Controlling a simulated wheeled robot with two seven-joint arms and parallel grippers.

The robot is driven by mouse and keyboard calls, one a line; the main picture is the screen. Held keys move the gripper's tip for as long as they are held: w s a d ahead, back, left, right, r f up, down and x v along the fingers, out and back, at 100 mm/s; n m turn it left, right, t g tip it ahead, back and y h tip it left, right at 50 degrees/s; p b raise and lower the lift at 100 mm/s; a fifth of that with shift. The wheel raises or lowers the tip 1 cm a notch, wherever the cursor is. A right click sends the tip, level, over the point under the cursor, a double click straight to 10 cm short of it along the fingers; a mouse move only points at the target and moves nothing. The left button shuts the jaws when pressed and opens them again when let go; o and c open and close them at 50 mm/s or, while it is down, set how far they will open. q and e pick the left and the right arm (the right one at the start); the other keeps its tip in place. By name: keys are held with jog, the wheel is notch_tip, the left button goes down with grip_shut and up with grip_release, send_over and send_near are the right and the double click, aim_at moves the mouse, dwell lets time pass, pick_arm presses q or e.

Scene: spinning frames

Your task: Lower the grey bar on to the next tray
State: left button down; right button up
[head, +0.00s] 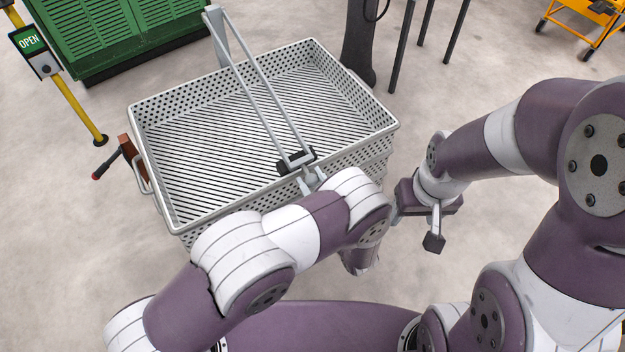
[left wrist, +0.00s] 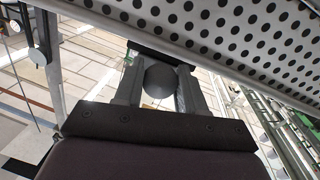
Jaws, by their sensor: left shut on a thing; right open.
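The grey bar (head: 262,80) is a long narrow frame with two thin rods. It slants across the white perforated tray (head: 391,125), from the far left rim to the near rim. My left gripper (head: 297,162) is shut on its near end, at the tray's near rim. In the left wrist view, its fingers (left wrist: 158,82) close around a dark round piece, beside the tray's perforated wall (left wrist: 225,30). I cannot tell whether the bar touches the tray. My right gripper (head: 424,214) is open and empty, right of the tray.
The tray looks empty, with a slatted floor. A green louvred cabinet (head: 120,35) stands at the back left, near a yellow post with an OPEN sign (head: 31,42). Dark posts (head: 403,45) stand behind the tray. A yellow cart (head: 590,18) is at the far right.

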aim_at(314, 181)
pick_arm(q)
jog(key=r+p, duration=0.3)
jog(key=shift+s+d+r, duration=0.2)
jog(key=shift+s, duration=0.1)
jog(key=shift+f, duration=0.25)
pick_arm(e)
notch_tip(314, 181, up, 3)
jog(key=shift+f, duration=0.15)
